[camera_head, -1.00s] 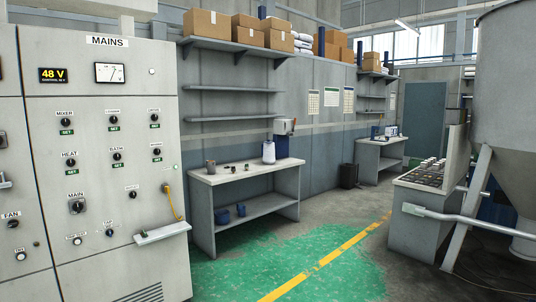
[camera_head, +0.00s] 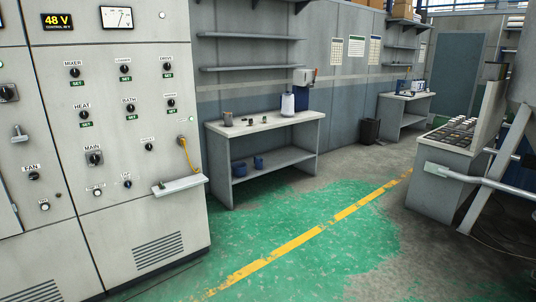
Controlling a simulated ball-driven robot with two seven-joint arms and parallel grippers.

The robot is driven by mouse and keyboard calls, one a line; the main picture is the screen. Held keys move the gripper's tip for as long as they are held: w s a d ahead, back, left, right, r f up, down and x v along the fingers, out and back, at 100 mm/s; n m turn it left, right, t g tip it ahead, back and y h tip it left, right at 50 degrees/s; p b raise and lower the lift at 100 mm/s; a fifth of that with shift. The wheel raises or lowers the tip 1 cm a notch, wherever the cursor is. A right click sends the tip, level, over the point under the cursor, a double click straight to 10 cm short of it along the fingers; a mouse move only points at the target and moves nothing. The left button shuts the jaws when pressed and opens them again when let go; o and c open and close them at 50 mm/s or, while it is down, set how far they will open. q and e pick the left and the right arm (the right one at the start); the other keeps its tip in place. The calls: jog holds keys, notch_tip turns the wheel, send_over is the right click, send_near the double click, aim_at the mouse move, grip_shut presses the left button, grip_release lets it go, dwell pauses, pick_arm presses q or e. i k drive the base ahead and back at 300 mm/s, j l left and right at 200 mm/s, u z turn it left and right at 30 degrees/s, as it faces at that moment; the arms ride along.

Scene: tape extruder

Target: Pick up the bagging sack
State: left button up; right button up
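I cannot make out a bagging sack in the head view. Neither of my grippers is in view. A workbench (camera_head: 265,126) stands against the back wall, with a white container (camera_head: 288,103) and a few small items on top. Blue bins (camera_head: 258,163) sit on its lower shelf.
A grey control cabinet (camera_head: 115,200) fills the left side, with a small ledge (camera_head: 180,185) sticking out. A console (camera_head: 445,165) and a railing (camera_head: 470,180) stand at the right. A dark bin (camera_head: 370,131) is by the wall. The green floor (camera_head: 300,225) between is clear.

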aim_at(286, 102)
jog(key=i+z, duration=0.2)
jog(key=i, duration=2.7)
jog(key=i+l, duration=0.1)
jog(key=i, duration=3.2)
jog(key=u, duration=0.05)
